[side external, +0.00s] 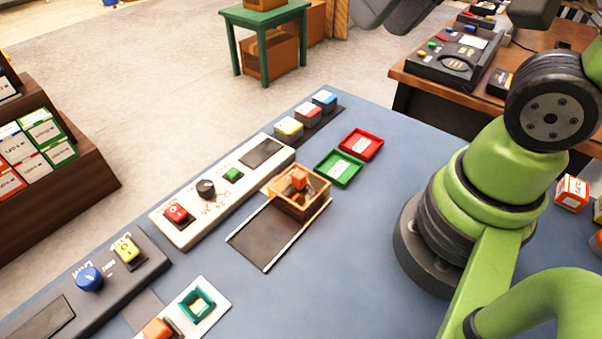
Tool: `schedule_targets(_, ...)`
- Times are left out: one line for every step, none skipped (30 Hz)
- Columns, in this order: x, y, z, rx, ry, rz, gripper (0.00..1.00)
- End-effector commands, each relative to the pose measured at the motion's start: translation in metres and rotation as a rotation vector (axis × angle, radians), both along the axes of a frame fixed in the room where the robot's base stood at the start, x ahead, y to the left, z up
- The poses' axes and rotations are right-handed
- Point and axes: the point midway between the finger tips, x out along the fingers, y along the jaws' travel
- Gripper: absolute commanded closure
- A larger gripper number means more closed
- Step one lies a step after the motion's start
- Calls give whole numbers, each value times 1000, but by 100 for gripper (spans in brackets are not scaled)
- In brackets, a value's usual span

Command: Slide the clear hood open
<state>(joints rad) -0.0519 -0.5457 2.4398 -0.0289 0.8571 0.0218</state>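The hood (318,189) is a small see-through box with an amber tint. It sits at the far, upper-right end of a dark sliding track (262,240) with pale side rails. An orange block-like part (299,179) shows in or under the hood; which of the two I cannot tell. The track's lower-left part is bare. My green arm stands to the right of the hood and runs out of the picture at the lower right. My gripper is not in view, and nothing touches the hood.
A white control panel (185,228) with a red button and black knob lies left of the track. Green (338,168) and red (361,143) trays lie beyond the hood. A dark panel (120,275) and white plate (212,312) are lower left. Blue table is free right of the track.

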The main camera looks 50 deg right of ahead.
Motion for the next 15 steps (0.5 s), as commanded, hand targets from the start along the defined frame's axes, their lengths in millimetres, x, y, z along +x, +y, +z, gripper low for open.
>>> schedule_targets(11,3,-9,-18,56,24,53)
schedule_targets(17,5,-14,-30,85,38,53)
schedule_targets(26,7,-22,-47,123,58,53)
schedule_targets(31,9,-29,-61,151,75,53)
schedule_targets(37,12,-36,-74,180,90,53)
schedule_targets(45,15,-46,-91,216,112,53)
schedule_targets(50,18,-54,-105,243,128,53)
schedule_targets(54,20,-62,-119,269,146,53)
schedule_targets(60,24,-74,-137,304,168,53)
schedule_targets(63,27,-82,-150,328,184,53)
schedule_targets(66,29,-91,-163,350,200,53)
schedule_targets(70,33,-102,-179,377,220,53)
schedule_targets(72,35,-110,-189,397,233,53)
schedule_targets(73,37,-117,-199,412,245,53)
schedule_targets(75,39,-126,-210,432,261,53)
